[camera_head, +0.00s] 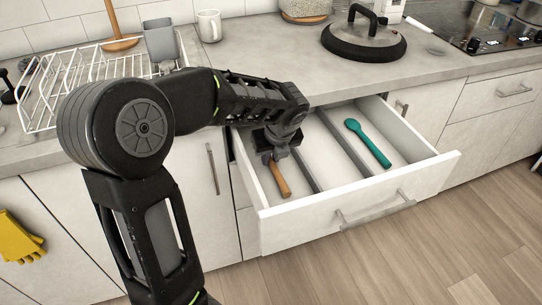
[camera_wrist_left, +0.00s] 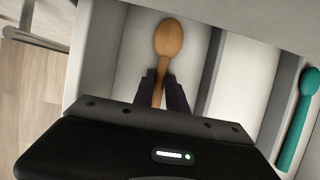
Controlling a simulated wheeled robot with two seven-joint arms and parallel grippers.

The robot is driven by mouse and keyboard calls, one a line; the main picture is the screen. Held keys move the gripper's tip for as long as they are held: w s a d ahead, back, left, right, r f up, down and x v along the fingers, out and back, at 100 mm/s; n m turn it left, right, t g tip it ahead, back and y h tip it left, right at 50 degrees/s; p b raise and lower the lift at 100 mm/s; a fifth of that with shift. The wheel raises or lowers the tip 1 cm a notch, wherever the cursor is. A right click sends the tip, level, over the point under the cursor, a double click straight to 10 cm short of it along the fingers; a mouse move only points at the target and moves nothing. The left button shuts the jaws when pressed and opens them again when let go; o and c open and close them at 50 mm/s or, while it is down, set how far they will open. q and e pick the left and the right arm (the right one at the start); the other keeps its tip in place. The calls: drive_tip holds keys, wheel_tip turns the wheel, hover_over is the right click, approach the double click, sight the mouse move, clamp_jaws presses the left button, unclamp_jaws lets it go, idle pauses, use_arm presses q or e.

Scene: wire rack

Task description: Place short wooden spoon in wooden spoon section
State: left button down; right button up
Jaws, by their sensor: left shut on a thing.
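The short wooden spoon (camera_head: 279,178) is in the left compartment of the open drawer (camera_head: 362,205). I cannot tell whether the spoon touches the drawer floor. My right gripper is not in view.
Grey dividers (camera_head: 345,143) split the drawer. A teal spoon (camera_head: 369,145) lies in the right compartment; the middle one looks empty. On the counter are a white wire rack (camera_head: 60,85), a mug (camera_head: 209,26) and a black-rimmed lid (camera_head: 363,40).

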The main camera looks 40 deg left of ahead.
sight(277, 171)
use_arm(q)
drive_tip(key=shift+f, duration=0.1)
drive_tip(key=c, duration=1.3)
unclamp_jaws()
drive_tip(key=shift+c, duration=0.2)
drive_tip(key=shift+d+r, duration=0.1)
drive_tip(key=shift+r, duration=0.4)
drive_tip(key=p+v, duration=0.2)
drive_tip(key=v, duration=0.9)
drive_tip(key=shift+s+r, duration=0.1)
